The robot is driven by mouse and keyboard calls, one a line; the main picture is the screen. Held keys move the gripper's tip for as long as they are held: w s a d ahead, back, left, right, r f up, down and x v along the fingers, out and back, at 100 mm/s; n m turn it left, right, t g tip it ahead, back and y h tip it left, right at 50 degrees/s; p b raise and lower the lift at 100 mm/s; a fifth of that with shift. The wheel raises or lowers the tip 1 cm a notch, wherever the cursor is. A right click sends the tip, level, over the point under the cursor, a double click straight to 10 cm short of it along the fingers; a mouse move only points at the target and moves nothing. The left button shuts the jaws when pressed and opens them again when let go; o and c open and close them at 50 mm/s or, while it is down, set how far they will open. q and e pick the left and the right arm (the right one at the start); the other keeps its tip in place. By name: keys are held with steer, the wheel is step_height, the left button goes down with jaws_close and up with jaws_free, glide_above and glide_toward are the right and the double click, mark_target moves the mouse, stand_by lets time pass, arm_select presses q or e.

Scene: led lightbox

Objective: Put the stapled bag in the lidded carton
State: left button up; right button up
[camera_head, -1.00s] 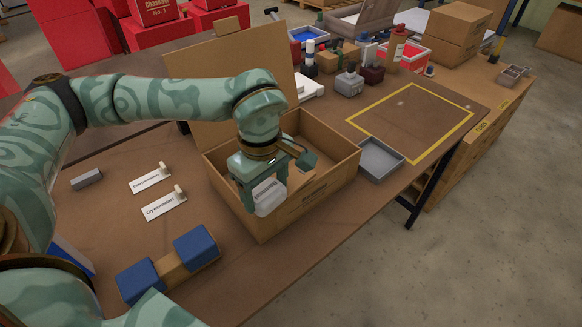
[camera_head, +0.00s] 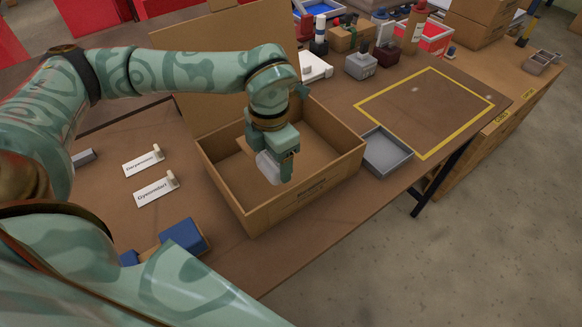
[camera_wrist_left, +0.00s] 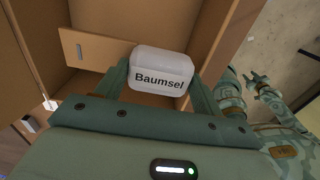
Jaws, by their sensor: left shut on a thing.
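The lidded carton (camera_head: 310,200) is an open brown box on the table in the head view, its lid (camera_head: 215,60) standing up at the back. My left gripper (camera_head: 276,172) is over the carton's opening, pointing down. It is shut on a pale, whitish bag (camera_head: 268,167), which also shows between the fingers in the left wrist view (camera_wrist_left: 160,70) with the print "Baumsel". The bag is within the outline of the opening; its exact height against the rim is hard to tell. No staple can be made out.
A grey tray (camera_head: 387,152) lies right of the carton, near a yellow taped rectangle (camera_head: 425,110). Bottles and small boxes stand at the back. Two white label stands (camera_head: 155,189) are left of the carton, and a blue-ended block (camera_head: 184,237) is in front.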

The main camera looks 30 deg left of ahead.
arm_select(q)
steer(key=w+f, duration=0.1)
steer(key=f, duration=0.1)
steer(key=w+f+b, duration=0.1)
steer(key=w+f, duration=0.3)
steer(key=shift+w+d+b, duration=0.2)
steer(key=shift+d+b, duration=0.05)
steer(key=shift+b, duration=0.1)
steer(key=f, duration=0.1)
steer(key=f+b, duration=0.1)
steer(key=f, duration=0.1)
steer(key=shift+w+f, duration=0.2)
steer(key=shift+f, duration=0.05)
steer(key=o, duration=1.3)
steer(key=shift+f, duration=0.1)
steer(key=shift+c, duration=0.2)
step_height(320, 180, up, 12)
steer(key=p, duration=0.2)
steer(key=shift+r+p, duration=0.2)
steer(key=shift+p, duration=0.2)
